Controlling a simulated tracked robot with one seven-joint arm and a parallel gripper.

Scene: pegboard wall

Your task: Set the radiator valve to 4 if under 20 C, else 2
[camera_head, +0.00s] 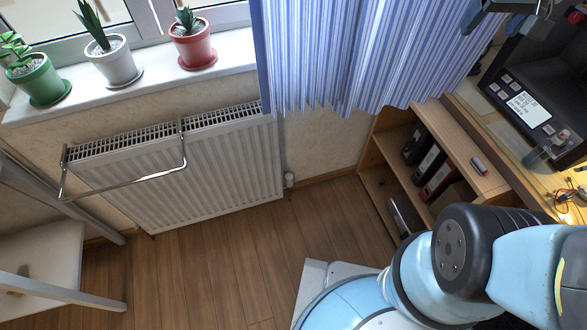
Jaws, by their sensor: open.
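A white panel radiator (190,165) hangs below the window sill. A small pale valve head (289,180) sits at its lower right side, just above the floor. Its number marks are too small to read. A dark device with a lit display (528,109) stands at the upper right. Its display has several lines of text, but I cannot read a temperature there. My blue and black arm fills the lower right, clear of the valve in the picture.
A chrome rail (135,182) projects from the radiator front. Blue striped curtains (350,55) hang above right of the valve. A wooden shelf unit (372,150) with binders stands to its right. A pale chair (45,255) is at left. Wooden floor below the radiator is clear.

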